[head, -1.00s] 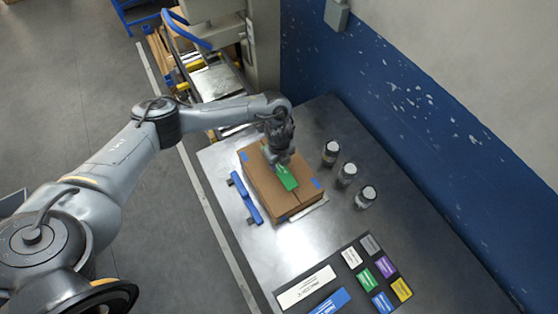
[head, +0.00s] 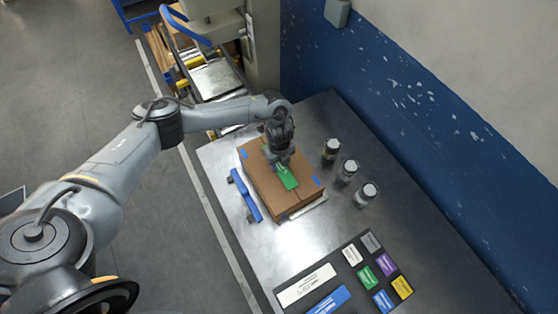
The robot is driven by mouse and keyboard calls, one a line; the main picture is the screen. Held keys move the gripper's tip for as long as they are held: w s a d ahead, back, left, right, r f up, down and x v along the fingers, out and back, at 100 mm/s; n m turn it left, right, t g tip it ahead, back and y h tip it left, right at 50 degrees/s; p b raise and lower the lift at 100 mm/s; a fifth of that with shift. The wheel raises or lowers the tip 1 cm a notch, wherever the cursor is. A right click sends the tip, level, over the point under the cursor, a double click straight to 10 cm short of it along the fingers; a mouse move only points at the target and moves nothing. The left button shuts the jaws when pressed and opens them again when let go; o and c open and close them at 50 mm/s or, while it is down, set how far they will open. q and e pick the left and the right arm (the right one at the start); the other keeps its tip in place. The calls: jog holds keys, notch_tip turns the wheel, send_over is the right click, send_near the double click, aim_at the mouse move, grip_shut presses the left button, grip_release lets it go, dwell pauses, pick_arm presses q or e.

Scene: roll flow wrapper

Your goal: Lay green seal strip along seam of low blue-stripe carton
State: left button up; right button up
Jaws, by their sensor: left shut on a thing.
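The low brown carton (head: 262,187) with small blue marks at its corners lies on the metal table. My left gripper (head: 279,163) is over the carton's top, pointing down, shut on the green seal strip (head: 287,177). The strip lies at or just above the carton top, along the middle where the seam runs; I cannot tell whether it touches. The gripper hides the strip's far part and much of the seam. My right gripper is not in view.
A blue bar (head: 245,196) stands along the carton's left side. Several jars, one a dark-lidded jar (head: 348,171), stand to the right. A dark board with coloured labels (head: 365,277) lies at the front. The table's right part (head: 430,240) is clear.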

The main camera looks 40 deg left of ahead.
pick_arm(q)
jog(key=shift+f, duration=0.25)
dwell(0.7)
jog(key=o, duration=1.1)
jog(key=shift+r, duration=0.15)
notch_tip(320, 180, up, 11)
jog(key=shift+f+p, duration=0.2)
jog(key=shift+p, duration=0.8)
